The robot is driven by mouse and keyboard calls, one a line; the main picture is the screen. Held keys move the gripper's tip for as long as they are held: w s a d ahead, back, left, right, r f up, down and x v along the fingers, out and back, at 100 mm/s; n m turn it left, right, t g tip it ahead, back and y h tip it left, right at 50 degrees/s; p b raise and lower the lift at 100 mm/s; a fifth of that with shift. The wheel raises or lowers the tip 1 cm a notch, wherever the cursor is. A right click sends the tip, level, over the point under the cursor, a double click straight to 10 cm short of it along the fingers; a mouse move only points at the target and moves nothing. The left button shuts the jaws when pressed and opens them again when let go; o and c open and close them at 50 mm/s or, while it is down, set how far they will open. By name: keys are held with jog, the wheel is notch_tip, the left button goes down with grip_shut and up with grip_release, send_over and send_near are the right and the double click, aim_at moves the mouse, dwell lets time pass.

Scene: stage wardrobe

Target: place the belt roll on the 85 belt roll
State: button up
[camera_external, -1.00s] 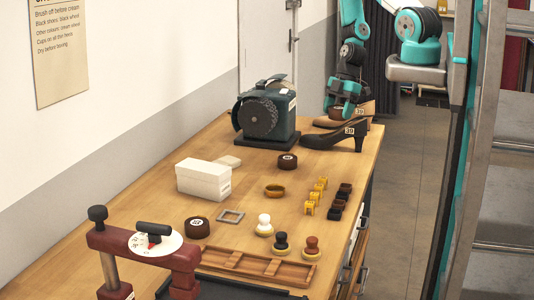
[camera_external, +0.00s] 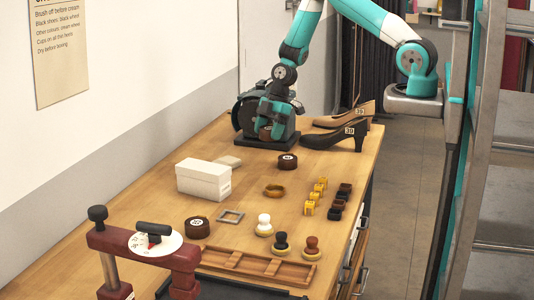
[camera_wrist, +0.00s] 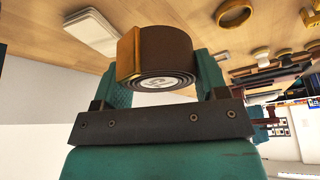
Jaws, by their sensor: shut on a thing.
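My gripper (camera_external: 268,122) is shut on a brown belt roll (camera_wrist: 160,56), which shows between the teal fingers in the wrist view with a pale round label on its end and a tan strap end. In the external view the held roll (camera_external: 264,133) is in front of the bench machine, above the table. Two dark belt rolls with white labels lie on the table: one (camera_external: 287,161) just in front of the machine, one (camera_external: 197,228) nearer the camera. Their numbers are too small to read surely.
The green bench machine (camera_external: 250,113) stands close behind my gripper. Dark shoe (camera_external: 335,137) and tan shoe (camera_external: 343,116) are to its right. A white box (camera_external: 203,180), pale pad (camera_external: 228,161) and brass ring (camera_external: 274,190) lie around the rolls, with bare wood between.

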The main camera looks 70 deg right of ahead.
jog(key=w+a+r+b, duration=0.1)
jog(key=w+a+b, duration=0.1)
jog(key=a, duration=0.5)
jog(key=w+a+r+m+b, duration=0.1)
jog(key=w+a+b, duration=0.2)
jog(key=w+a, duration=0.2)
jog(key=w+a+r+m+b, duration=0.1)
jog(key=w+a+b, duration=0.2)
jog(key=a, duration=0.6)
jog(key=shift+w+a+t+h, duration=0.3)
jog(key=shift+w+t, duration=0.1)
jog(key=shift+w, duration=0.2)
jog(key=a+r+m+b, duration=0.2)
jog(key=a+r+b, duration=0.15)
jog(key=a, duration=0.55)
notch_tip(320, 180, up, 4)
jog(key=r+m+h+b, duration=0.1)
jog(key=b, duration=0.2)
send_over(192, 221)
jog(key=s, duration=0.1)
jog(key=shift+t, duration=0.4)
jog(key=f, duration=0.6)
jog(key=f+p, duration=0.1)
jog(key=f, duration=0.6)
jog(key=f+p, duration=0.1)
jog(key=f, duration=0.5)
jog(key=shift+d+f, duration=0.2)
jog(key=shift+d, duration=0.1)
jog(key=shift+f, duration=0.1)
